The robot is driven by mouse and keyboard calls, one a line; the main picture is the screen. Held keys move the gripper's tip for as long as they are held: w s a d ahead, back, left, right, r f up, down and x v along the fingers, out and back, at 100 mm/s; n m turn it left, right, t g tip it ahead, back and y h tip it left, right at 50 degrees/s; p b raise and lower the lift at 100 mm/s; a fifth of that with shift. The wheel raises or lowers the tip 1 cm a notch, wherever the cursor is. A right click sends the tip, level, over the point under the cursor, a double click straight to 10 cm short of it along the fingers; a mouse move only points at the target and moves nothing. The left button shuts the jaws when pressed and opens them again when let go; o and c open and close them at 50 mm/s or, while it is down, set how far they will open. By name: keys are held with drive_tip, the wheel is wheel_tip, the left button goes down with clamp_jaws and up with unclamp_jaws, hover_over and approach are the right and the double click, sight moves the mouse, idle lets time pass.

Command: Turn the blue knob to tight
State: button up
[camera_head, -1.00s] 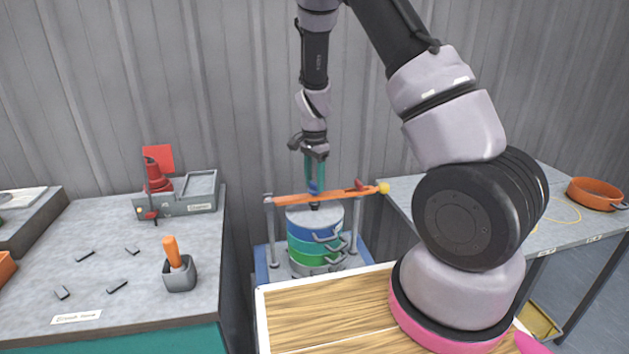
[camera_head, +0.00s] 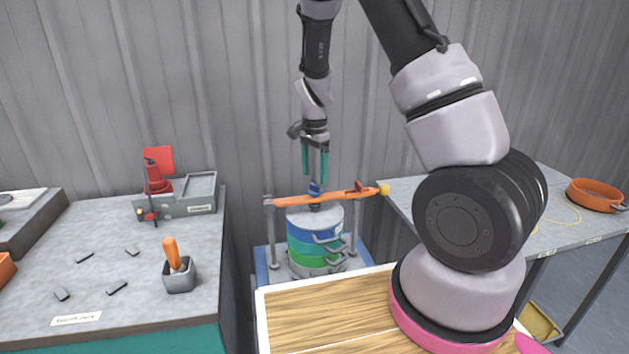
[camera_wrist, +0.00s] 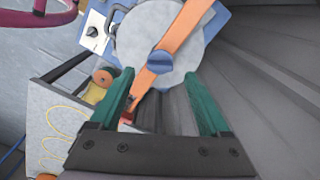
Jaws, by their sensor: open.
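The blue knob (camera_head: 315,189) sits on the orange clamp bar (camera_head: 290,200) above the sieve stack (camera_head: 313,232). In the wrist view the knob (camera_wrist: 160,62) shows as a round blue cap with a ridge across it, on the orange bar (camera_wrist: 177,47). My gripper (camera_head: 315,178) points down just above the knob. Its two green fingers are apart, one on each side in the head view. In the wrist view the gap between the fingertips (camera_wrist: 157,78) is empty, with the knob just beyond it. Whether the fingers touch the knob cannot be seen; they look clear of it.
A red lever (camera_head: 359,186) and a yellow ball end (camera_head: 384,190) are at the bar's right. Posts (camera_head: 269,235) flank the stack. An orange sieve (camera_head: 594,194) rests on the right table.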

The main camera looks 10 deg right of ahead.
wheel_tip(320, 180, up, 7)
drive_tip(key=shift+r, duration=0.2)
drive_tip(key=shift+r, duration=0.1)
wheel_tip(320, 180, up, 9)
drive_tip(key=n+t+y, duration=0.1)
drive_tip(key=n+y, duration=0.1)
hover_over(315, 185)
drive_tip(key=s+d, duration=0.2)
drive_tip(key=s, duration=0.2)
drive_tip(key=s+d+r+n+t, duration=0.1)
drive_tip(key=s+r+n+t, duration=0.1)
drive_tip(key=s+r, duration=0.5)
drive_tip(key=s+d+r+n+t, duration=0.1)
drive_tip(key=s+r+n+t, duration=0.1)
drive_tip(key=s+r, duration=0.2)
drive_tip(key=s+d+r+n+t, duration=0.1)
drive_tip(key=s+r, duration=0.3)
drive_tip(key=s, duration=0.5)
drive_tip(key=shift+d+r+n+t, duration=0.15)
drive_tip(key=shift+r+n+t, duration=0.05)
drive_tip(key=shift+n+t, duration=0.35)
